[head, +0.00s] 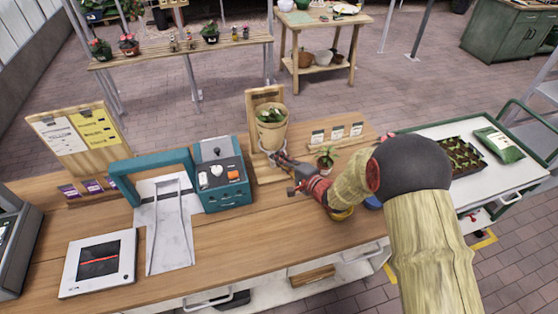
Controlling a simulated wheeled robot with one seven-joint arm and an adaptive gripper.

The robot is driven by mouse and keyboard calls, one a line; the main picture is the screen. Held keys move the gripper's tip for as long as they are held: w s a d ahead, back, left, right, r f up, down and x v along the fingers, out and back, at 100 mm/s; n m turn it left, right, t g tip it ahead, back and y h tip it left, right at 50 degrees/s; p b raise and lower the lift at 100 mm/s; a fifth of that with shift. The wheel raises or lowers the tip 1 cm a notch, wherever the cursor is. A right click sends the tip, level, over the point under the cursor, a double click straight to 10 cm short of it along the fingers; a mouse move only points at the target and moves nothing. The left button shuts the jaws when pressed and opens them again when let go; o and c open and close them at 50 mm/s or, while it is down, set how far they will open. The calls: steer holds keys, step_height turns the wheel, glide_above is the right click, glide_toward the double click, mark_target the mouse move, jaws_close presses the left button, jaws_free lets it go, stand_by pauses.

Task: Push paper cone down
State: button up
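The paper cone (271,132) is a tan paper wrap around a green leafy plant (270,115). It stands upright in a wooden stand (264,95) with a tall back board on the workbench. My gripper (274,157) comes in from the right, at the lower part of the cone and the front of the stand. The fingertips are small and overlap the stand's ring, so I cannot tell whether they touch the cone or how far apart they are. The cone's bottom end is partly hidden.
Left of the stand are a teal device with a control box (221,174), a white chute (170,225) and a flat screen unit (98,263). A small potted plant (326,158) and a wooden card rack (337,136) stand close on the right. Bare bench lies in front.

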jaws_close()
stand_by(0.3)
step_height(320, 180, down, 8)
steer(key=b, duration=0.3)
steer(key=shift+f+b, duration=0.25)
steer(key=shift+b, duration=0.05)
steer(key=shift+o, duration=2.4)
jaws_free()
steer(key=shift+r, duration=0.1)
steer(key=v, duration=1.2)
